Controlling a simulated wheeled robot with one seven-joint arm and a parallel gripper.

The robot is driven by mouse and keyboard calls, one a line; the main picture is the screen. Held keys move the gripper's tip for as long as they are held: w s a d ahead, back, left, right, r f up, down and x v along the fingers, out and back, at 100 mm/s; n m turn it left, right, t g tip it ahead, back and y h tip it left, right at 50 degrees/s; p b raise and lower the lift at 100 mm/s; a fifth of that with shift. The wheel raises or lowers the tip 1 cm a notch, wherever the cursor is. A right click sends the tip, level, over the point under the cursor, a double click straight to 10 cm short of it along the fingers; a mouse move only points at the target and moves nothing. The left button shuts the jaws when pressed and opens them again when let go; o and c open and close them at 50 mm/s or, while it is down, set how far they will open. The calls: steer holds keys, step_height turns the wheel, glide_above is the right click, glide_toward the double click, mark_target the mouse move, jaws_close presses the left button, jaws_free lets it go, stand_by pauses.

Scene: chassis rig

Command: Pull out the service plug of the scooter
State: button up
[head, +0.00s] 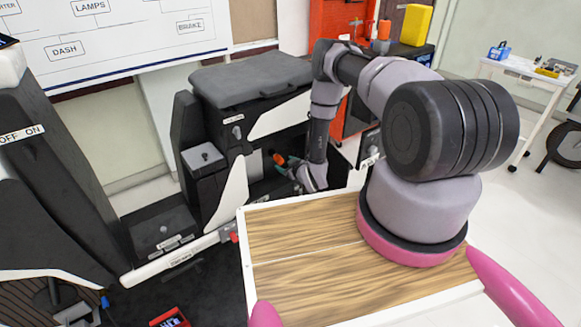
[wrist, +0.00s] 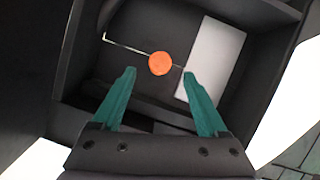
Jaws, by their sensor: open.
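The scooter (head: 250,78) stands left of centre in the head view, with an open bay in its side below the seat. An orange round piece, which looks like the service plug (wrist: 160,63), sits inside the dark bay in the wrist view. It also shows as a small orange spot in the head view (head: 279,158). My gripper (wrist: 159,74) has two teal fingers spread wide, one on each side below the plug, with nothing between them. How far the tips are from the plug is hard to tell. In the head view my gripper (head: 284,164) is partly hidden by the arm.
A pale panel (wrist: 214,60) lies beside the plug in the bay, and the bay's dark walls surround my fingers. A thin light wire or line (wrist: 125,44) runs to the plug.

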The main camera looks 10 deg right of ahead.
mark_target(281, 161)
steer(key=shift+x, duration=2.25)
jaws_close()
steer(key=shift+s+d+f, duration=0.1)
steer(key=shift+s+d, duration=0.25)
steer(key=shift+s, duration=0.4)
steer(key=shift+s+d+f, duration=0.1)
steer(key=shift+s+d, duration=0.2)
steer(key=shift+s, duration=0.5)
steer(key=shift+s+d+f, duration=0.1)
steer(key=shift+s+d, duration=0.25)
steer(key=shift+s, duration=0.4)
steer(key=shift+s+d+f, duration=0.1)
steer(key=shift+s+d, duration=0.2)
steer(key=shift+s, duration=0.45)
steer(key=shift+s+d+f, duration=0.1)
steer(key=shift+s+d, duration=0.2)
steer(key=shift+s, duration=0.5)
steer(key=shift+s+d+f, duration=0.1)
steer(key=shift+s+d, duration=0.2)
steer(key=shift+s, duration=0.45)
